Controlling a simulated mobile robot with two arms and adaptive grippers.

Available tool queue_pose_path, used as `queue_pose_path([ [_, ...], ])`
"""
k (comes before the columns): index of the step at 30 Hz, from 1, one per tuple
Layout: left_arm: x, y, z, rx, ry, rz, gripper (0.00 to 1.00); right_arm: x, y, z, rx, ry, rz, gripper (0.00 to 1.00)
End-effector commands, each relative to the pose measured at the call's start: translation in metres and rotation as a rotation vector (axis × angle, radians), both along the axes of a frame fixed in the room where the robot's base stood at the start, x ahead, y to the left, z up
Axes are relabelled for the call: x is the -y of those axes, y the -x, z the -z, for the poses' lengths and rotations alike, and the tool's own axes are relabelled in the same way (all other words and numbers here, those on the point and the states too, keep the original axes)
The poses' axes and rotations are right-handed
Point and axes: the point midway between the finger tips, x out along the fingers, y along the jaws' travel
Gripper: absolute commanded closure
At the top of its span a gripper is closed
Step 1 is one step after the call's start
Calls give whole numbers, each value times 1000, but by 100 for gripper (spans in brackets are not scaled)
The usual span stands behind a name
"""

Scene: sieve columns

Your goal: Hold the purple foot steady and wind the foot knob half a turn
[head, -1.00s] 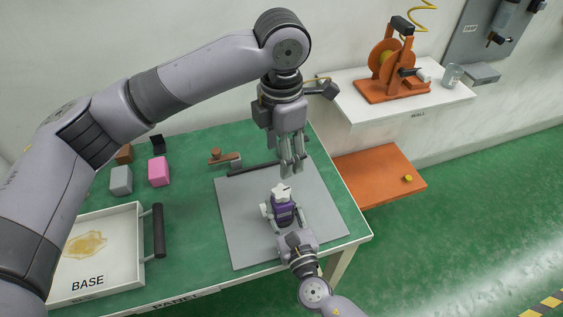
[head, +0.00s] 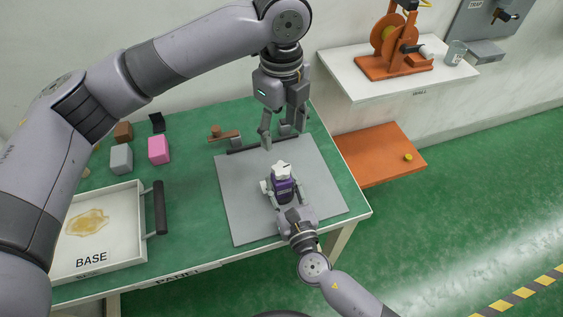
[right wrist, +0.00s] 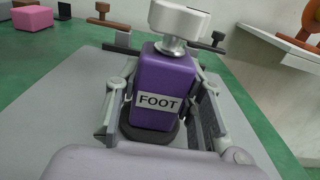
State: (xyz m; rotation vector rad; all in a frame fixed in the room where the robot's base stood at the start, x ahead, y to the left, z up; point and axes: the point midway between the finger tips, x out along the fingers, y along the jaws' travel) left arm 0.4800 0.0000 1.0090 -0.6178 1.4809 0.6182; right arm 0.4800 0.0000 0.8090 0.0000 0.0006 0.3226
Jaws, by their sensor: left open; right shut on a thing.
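The purple foot (head: 283,188) stands upright on the grey panel (head: 240,215) on the green table. It also shows in the right wrist view (right wrist: 163,85), with a label reading FOOT.
A white tray labelled BASE (head: 118,200) with a black handle is at the left. Pink (head: 158,150) and grey (head: 121,158) blocks stand behind it. A dark bar (head: 265,143) runs along the panel's back edge. A white shelf (head: 360,88) with an orange reel is at right.

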Motion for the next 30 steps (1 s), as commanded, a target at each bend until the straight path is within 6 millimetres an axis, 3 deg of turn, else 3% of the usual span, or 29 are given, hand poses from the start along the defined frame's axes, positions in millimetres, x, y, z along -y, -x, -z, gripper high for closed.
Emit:
queue_pose_path([
  [12,0,0,0,0,1,-822,45,0,0,0,0,0,0,100],
  [18,0,0,0,0,1,-1111,45,0,0,0,0,0,0,100],
  [25,0,0,2,-1,0,-1246,45,0,0,0,0,0,0,100],
  [30,-1,1,22,-2,-3,-1254,45,0,0,0,0,0,0,100],
])
